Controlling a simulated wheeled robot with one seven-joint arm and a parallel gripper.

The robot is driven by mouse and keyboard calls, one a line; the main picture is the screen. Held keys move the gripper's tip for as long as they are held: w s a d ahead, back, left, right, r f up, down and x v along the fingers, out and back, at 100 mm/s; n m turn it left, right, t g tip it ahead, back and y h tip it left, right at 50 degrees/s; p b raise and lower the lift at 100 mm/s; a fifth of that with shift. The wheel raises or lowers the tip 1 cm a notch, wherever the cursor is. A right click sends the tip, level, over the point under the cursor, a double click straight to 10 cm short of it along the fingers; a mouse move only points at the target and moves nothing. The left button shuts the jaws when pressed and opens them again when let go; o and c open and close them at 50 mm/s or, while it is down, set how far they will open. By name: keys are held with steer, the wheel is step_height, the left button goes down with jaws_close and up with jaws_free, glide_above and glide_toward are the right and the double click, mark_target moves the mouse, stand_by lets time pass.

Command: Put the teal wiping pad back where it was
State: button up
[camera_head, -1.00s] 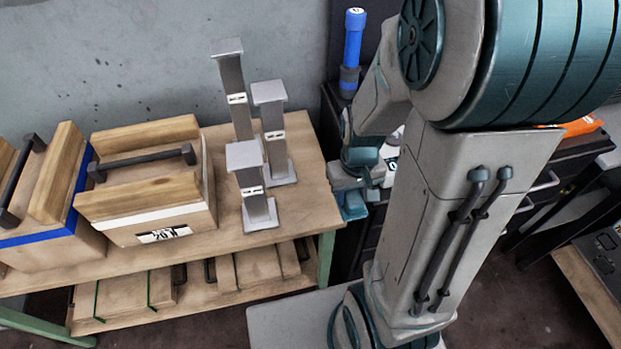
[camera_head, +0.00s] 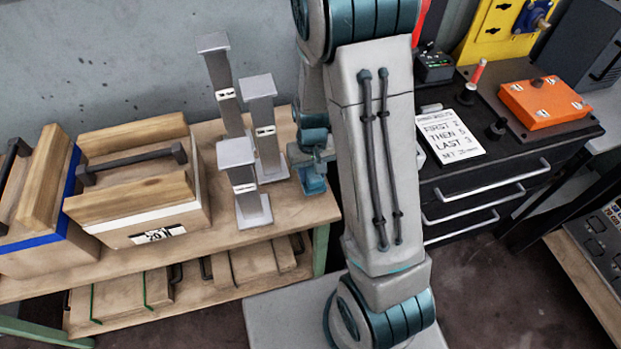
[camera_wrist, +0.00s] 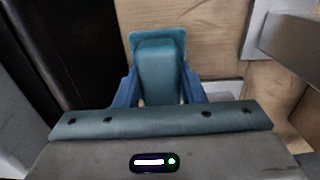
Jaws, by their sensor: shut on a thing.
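The teal wiping pad (camera_wrist: 160,68) is held upright between the two blue fingers of my gripper (camera_wrist: 160,92) in the wrist view. In the head view my gripper (camera_head: 313,172) is at the right end of the wooden bench, just right of the grey metal stands; the pad there is small and hard to tell from the fingers. Bench wood shows beneath the pad in the wrist view. I cannot tell whether the pad touches the bench.
Grey metal stands (camera_head: 268,135) rise close left of my gripper. A wooden box with a dark handle (camera_head: 140,190) stands further left. A black drawer cabinet (camera_head: 480,190) on the right carries a white note (camera_head: 450,135) and an orange box (camera_head: 545,102).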

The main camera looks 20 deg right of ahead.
steer(key=shift+w+f, duration=0.1)
steer(key=shift+f, duration=2)
steer(key=shift+f, duration=0.1)
steer(key=shift+f, duration=0.15)
steer(key=o, duration=1)
steer(key=shift+c, duration=0.2)
